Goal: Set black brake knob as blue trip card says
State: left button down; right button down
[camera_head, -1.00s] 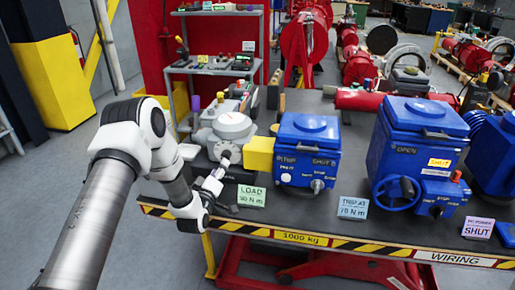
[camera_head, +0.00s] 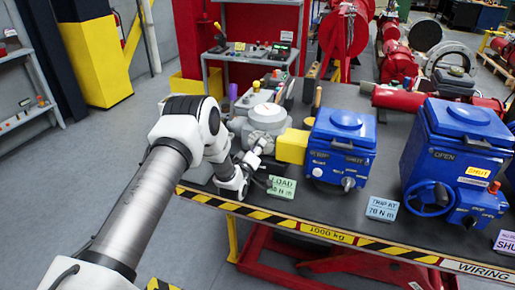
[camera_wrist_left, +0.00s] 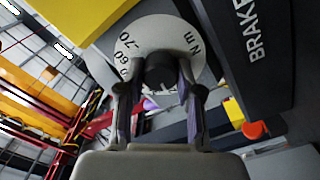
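The black brake knob (camera_wrist_left: 160,71) shows in the left wrist view in front of a pale dial (camera_wrist_left: 128,42) marked 60, 70 and N m. Large letters on the dark panel beside it start with BRAK. My left gripper (camera_wrist_left: 162,80) has one finger on each side of the knob; whether they press on it is unclear. In the head view my left gripper (camera_head: 256,161) is beside the grey round-topped unit (camera_head: 267,117); the knob is not discernible there. The blue trip card (camera_head: 383,207) appears to read TRIP AT 70 N m. My right gripper is out of view.
A green LOAD card (camera_head: 282,188) stands close to my left gripper. A yellow block (camera_head: 292,146) joins the grey unit to a blue actuator (camera_head: 341,148). A larger blue actuator (camera_head: 462,140) with a handwheel stands to the right. The striped bench edge (camera_head: 270,218) runs below.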

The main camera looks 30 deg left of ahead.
pick_arm(q)
jog(key=shift+m, duration=0.4)
jog(key=shift+w+d+r+m, duration=0.1)
jog(key=shift+m, duration=14.5)
jog(key=c, duration=1.9)
grip_release()
jog(key=o, duration=1.1)
jog(key=shift+o, duration=0.2)
